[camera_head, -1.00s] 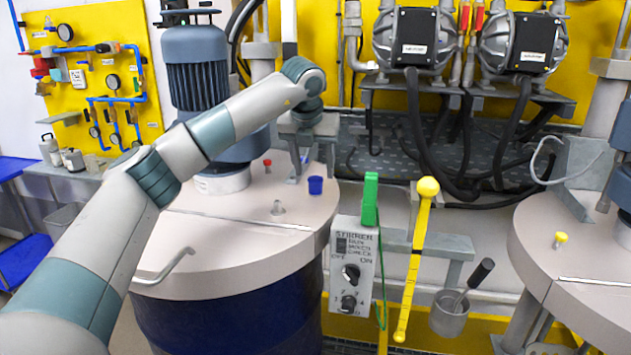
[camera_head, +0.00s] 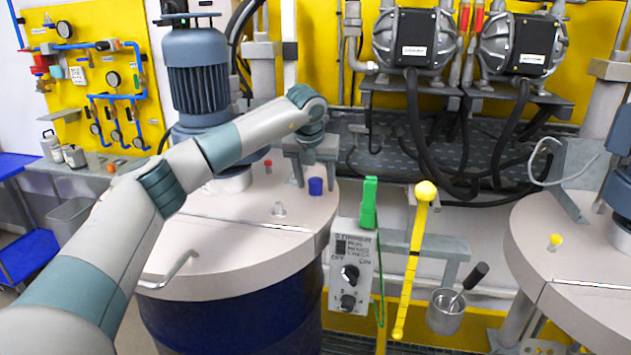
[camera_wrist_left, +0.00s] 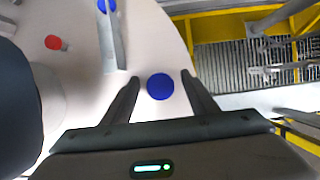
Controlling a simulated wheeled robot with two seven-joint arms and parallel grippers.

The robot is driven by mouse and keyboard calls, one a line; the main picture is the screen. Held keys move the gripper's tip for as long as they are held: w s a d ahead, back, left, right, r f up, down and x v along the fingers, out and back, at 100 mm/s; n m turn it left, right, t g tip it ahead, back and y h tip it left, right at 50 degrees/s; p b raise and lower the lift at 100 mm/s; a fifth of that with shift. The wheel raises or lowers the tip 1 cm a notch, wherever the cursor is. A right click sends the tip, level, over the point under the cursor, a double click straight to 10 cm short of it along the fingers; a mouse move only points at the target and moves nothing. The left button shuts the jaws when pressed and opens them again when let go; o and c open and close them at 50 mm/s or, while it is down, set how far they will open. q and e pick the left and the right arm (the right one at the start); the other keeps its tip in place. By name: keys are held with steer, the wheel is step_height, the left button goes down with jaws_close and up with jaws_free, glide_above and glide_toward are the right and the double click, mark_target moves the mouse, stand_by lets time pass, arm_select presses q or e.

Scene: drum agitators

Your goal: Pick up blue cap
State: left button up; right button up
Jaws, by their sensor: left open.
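The blue cap (camera_head: 316,186) stands on the light drum lid (camera_head: 240,240), near its right rim. In the left wrist view the blue cap (camera_wrist_left: 160,86) shows as a round disc between the two fingers. My left gripper (camera_head: 315,185) points down over the lid at the cap, its jaws apart. In the left wrist view my left gripper (camera_wrist_left: 160,78) has one finger on each side of the cap, with a gap visible on both sides. My right gripper is not in view.
A red cap (camera_head: 268,164) sits on the same lid near the motor (camera_head: 196,75). A stirrer control box (camera_head: 352,272) with a green clip (camera_head: 369,204) is right of the drum. Another lid with a yellow cap (camera_head: 555,241) is far right.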

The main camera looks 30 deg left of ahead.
mark_target(317, 177)
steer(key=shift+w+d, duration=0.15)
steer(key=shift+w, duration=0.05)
arm_select(q)
steer(key=c, duration=1.1)
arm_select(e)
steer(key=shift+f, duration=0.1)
